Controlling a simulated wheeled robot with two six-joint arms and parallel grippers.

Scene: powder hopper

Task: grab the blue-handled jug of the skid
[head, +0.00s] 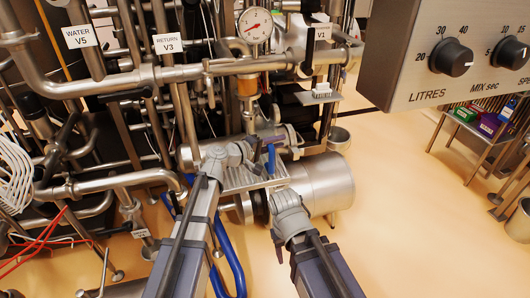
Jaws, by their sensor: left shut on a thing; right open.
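The jug's blue handle (271,160) shows as a short upright bar above a slatted metal shelf (240,181) in the middle of the head view. The jug's body is hard to tell from the steel pipework behind it. My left gripper (252,146) reaches up from below and is shut at the jug, beside the blue handle. Its fingertips are small and partly lost against the metal. My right gripper (283,197) is open and empty, lower and to the right, in front of a large steel cylinder (325,184).
Steel pipes with a gauge (256,25) and valve tags crowd the left and centre. A control panel (450,60) with knobs hangs at upper right. A blue hose (234,262) loops beside my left arm. The floor at right is mostly clear, with a small table (476,130) beyond.

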